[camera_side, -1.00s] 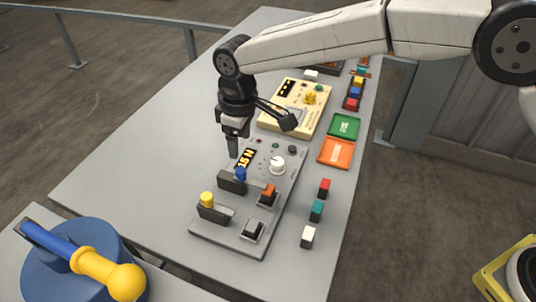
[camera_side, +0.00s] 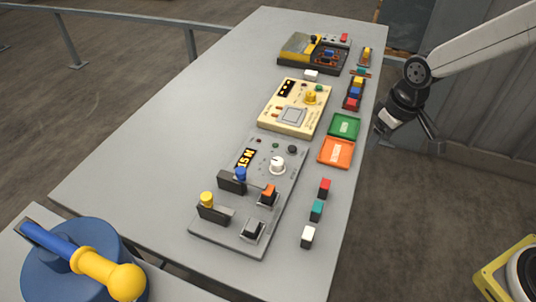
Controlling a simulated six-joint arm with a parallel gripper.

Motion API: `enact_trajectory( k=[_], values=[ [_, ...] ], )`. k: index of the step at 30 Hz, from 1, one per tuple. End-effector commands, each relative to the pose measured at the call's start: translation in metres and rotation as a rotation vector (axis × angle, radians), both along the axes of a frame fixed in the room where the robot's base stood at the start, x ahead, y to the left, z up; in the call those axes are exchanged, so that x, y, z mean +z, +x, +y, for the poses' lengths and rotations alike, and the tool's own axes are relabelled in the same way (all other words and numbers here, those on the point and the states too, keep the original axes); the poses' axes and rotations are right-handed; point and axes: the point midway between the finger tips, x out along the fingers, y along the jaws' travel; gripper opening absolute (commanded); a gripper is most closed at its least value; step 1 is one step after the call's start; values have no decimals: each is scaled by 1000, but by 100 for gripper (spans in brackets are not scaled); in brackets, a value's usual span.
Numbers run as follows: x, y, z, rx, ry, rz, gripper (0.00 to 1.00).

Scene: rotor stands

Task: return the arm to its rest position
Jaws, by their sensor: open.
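My gripper (camera_side: 384,124) is at the right, beyond the right edge of the grey table (camera_side: 140,150). It hangs beside the green tray (camera_side: 344,126) and orange tray (camera_side: 336,153), apart from both in the picture. It is empty, and its fingers are small and partly hidden by its own body. My arm reaches in from the upper right.
A grey panel (camera_side: 226,236) with levers and a white knob (camera_side: 277,165) stands on the table. A cream panel (camera_side: 285,118) and a yellow-black unit (camera_side: 295,50) stand behind it. Red (camera_side: 324,188), teal (camera_side: 316,211) and white (camera_side: 308,237) blocks line the right edge.

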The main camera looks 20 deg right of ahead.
Motion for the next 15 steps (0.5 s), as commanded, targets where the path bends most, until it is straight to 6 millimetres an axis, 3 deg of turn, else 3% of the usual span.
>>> enact_trajectory(
  k=[6, 15],
  values=[
    [-9, -51, -41, -130, 9, -27, 72],
    [-18, -89, -62, -218, 16, -46, 72]
  ],
)
